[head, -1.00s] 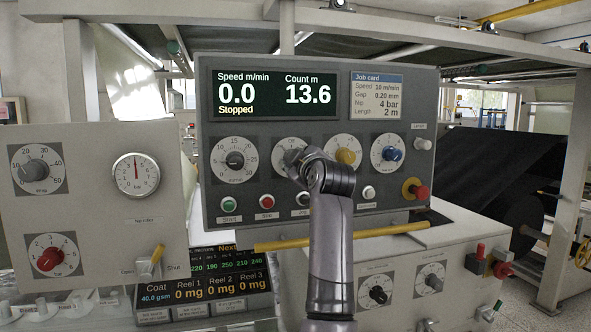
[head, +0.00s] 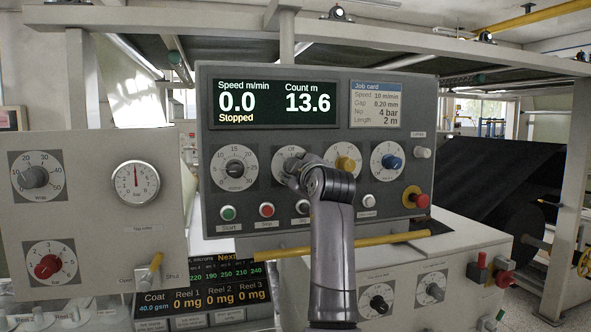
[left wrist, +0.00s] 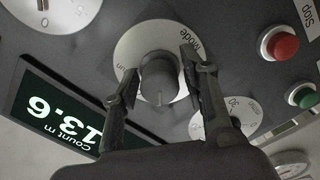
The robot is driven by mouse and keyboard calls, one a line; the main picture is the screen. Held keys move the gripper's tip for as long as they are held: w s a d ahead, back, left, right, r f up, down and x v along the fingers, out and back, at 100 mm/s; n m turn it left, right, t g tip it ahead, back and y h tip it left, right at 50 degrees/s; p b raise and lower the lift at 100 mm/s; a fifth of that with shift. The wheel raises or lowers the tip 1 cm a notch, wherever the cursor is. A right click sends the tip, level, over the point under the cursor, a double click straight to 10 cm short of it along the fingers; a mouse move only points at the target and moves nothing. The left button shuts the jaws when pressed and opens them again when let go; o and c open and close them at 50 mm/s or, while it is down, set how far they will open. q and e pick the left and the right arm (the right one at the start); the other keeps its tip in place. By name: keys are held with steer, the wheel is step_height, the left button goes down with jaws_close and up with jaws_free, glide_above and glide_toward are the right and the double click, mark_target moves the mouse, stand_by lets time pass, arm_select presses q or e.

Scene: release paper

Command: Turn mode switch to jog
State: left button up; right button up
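The mode switch is a grey knob (left wrist: 158,78) on a round white dial, which reads "Mode" and partly "un" in the left wrist view. A pale mark on the knob points toward the bottom of that picture. My left gripper (left wrist: 160,63) has its two fingers spread on either side of the knob, with narrow gaps showing; contact cannot be told. In the head view my left gripper (head: 299,176) covers most of the mode dial (head: 290,151), and only "Off" at its top shows. No "Jog" label is readable. My right gripper is not in view.
The display (head: 275,104) reads 0.0, 13.6 and "Stopped". Below are a green button (head: 228,213) and a red button (head: 267,210). A yellow bar (head: 345,245) runs below the panel.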

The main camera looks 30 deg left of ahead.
arm_select(q)
steer(key=shift+o, duration=0.6)
steer(key=shift+d, duration=0.1)
steer(key=v, duration=0.7)
steer(key=shift+s, duration=0.2)
